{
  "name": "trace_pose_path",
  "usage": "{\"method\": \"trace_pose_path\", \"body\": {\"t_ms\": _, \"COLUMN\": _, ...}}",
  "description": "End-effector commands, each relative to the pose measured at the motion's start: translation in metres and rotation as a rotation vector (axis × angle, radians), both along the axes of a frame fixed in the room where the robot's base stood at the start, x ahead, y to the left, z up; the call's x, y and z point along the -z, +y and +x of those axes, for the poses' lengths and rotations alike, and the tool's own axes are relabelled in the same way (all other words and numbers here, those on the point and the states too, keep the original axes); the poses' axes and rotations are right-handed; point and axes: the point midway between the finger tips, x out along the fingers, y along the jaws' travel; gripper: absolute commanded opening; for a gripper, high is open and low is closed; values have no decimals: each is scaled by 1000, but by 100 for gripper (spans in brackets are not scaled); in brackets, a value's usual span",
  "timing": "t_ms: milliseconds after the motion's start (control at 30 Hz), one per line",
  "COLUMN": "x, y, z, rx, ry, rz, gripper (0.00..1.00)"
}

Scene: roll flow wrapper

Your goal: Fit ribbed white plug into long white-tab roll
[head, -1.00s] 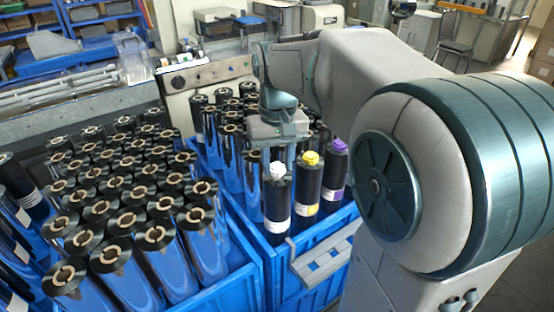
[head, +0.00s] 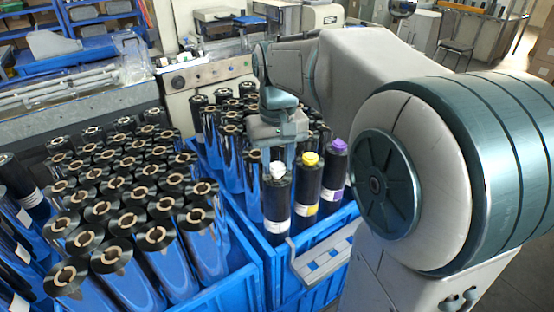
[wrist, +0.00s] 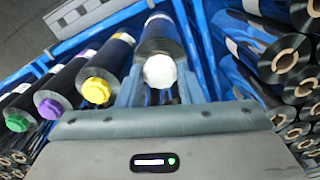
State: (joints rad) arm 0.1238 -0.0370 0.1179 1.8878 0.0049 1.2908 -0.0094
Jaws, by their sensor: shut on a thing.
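The ribbed white plug (head: 277,169) is at the top end of a long black roll with a white label (head: 277,205), standing at the front of the blue crate. In the wrist view the white plug (wrist: 160,71) covers the middle of the roll's end (wrist: 160,36). My gripper (head: 279,158) is above the roll and shut on the plug, with a finger on either side in the wrist view (wrist: 158,92). The plug lines up with the roll and touches or nearly touches its end. How deep it sits is hidden.
Close to the right stand a roll with a yellow plug (head: 310,158) and one with a purple plug (head: 338,146). Open-cored dark rolls (head: 154,238) crowd the crate at left. A grey bracket (head: 322,262) hangs on the blue crate's front wall (head: 285,285).

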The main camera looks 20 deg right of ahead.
Motion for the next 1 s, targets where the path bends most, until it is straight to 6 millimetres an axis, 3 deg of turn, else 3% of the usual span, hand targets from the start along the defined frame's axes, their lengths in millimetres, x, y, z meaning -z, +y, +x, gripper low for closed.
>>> {"method": "trace_pose_path", "body": {"t_ms": 333, "x": -12, "y": 0, "z": 0, "rx": 0, "ry": 0, "rz": 0, "gripper": 12}}
{"method": "trace_pose_path", "body": {"t_ms": 1000, "x": -13, "y": 0, "z": 0, "rx": 0, "ry": 0, "rz": 0, "gripper": 12}}
